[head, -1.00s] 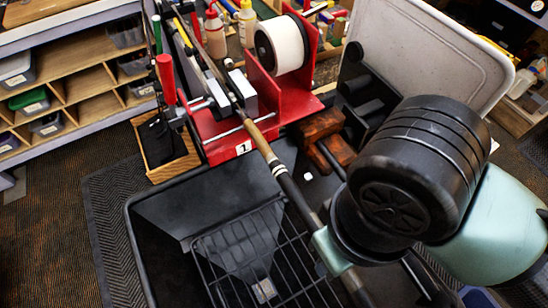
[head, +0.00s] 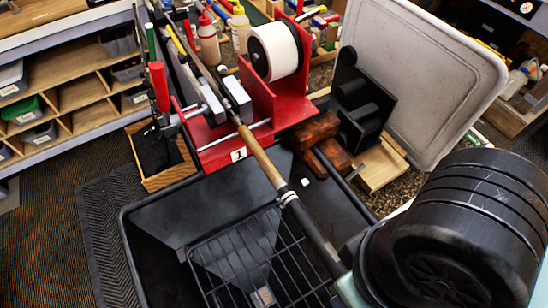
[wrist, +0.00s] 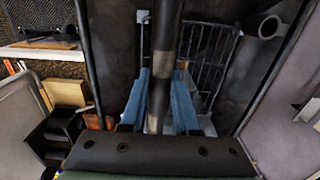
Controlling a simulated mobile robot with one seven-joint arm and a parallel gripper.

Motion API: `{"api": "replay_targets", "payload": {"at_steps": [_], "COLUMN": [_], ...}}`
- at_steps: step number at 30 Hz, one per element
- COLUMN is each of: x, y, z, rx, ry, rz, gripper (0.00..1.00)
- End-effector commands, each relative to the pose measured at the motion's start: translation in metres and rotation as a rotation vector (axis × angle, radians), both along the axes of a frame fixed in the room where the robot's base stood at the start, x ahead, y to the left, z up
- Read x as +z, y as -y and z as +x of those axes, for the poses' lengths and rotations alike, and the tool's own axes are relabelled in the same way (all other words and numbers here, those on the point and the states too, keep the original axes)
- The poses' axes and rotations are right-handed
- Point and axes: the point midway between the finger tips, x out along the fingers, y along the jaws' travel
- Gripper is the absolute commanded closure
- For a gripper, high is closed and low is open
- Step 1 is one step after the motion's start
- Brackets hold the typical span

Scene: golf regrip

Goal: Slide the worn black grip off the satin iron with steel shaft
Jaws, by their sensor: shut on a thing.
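The iron's shaft (head: 227,98) is clamped in the red vise (head: 240,135) in the head view. A tan bare section (head: 261,157) shows between the vise and the worn black grip (head: 316,236). The grip has pale bands at its upper end and slants down to the right over a black tub. My gripper (head: 346,285) is at its lower part, partly cut off by the frame edge. In the wrist view my blue fingers (wrist: 162,75) lie on both sides of the black grip (wrist: 160,100), shut on it. The club head is not discernible.
The black tub (head: 135,235) with a wire rack (head: 245,255) lies below the grip. A tape roll (head: 275,50) is on the red stand. A brown wooden block (head: 318,138) and a grey tray (head: 430,75) stand to the right. A wooden box (head: 165,175) is left of the vise.

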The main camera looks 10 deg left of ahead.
Motion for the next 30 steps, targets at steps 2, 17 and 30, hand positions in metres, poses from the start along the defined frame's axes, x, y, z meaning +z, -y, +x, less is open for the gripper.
{"api": "replay_targets", "payload": {"at_steps": [2, 17, 30], "x": [-0.001, -0.003, -0.003], "y": [0.004, 0.013, 0.018], "z": [-0.005, -0.013, -0.019], "rx": [-0.002, -0.008, -0.012], "ry": [-0.006, -0.005, -0.005], "rz": [-0.005, -0.007, -0.007], "gripper": [1.0, 1.0, 1.0]}}
